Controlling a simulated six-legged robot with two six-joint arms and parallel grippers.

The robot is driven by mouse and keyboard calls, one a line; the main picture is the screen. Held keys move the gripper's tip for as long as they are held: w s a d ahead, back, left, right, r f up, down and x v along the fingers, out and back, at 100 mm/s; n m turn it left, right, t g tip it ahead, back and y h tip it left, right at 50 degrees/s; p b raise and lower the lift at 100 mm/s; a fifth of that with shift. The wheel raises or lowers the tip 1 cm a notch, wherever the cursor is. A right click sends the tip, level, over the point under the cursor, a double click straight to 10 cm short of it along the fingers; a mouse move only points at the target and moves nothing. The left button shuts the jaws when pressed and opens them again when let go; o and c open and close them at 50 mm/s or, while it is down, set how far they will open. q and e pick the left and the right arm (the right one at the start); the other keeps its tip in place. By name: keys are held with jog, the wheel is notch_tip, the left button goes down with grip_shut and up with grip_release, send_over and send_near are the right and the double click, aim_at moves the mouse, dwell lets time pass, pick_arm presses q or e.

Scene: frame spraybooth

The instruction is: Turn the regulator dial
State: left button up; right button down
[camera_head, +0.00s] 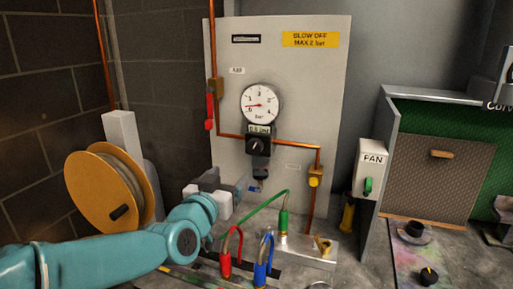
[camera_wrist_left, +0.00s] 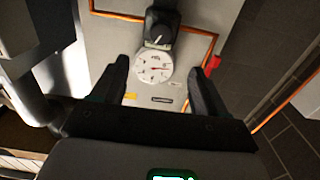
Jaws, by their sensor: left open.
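The regulator dial is a black knob (camera_head: 259,147) with a light pointer mark, below a round white pressure gauge (camera_head: 260,103) on a pale wall panel. A small display sits between them. In the left wrist view the knob (camera_wrist_left: 158,34) appears upside down above the gauge (camera_wrist_left: 154,67). My left gripper (camera_head: 238,186) is in front of the panel, below and left of the knob. It is open and empty, with both fingers (camera_wrist_left: 157,82) apart from the knob. My right gripper is not in view.
Copper pipe (camera_head: 231,135) runs to the knob, with a red lever (camera_head: 210,110) at left. Red (camera_head: 225,263) and blue (camera_head: 261,272) fittings and a green hose (camera_head: 250,210) stand below. A hose reel (camera_head: 88,192) is left, a fan switch (camera_head: 369,170) right.

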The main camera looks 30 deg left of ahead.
aim_at(253, 149)
pick_arm(q)
jog(key=p+x, duration=0.1)
jog(key=x, duration=0.4)
jog(key=p+x, duration=0.1)
jog(key=x, duration=0.4)
jog(key=p+x, duration=0.2)
jog(key=x, duration=0.4)
jog(key=shift+a, duration=0.3)
jog(key=c, duration=1.1)
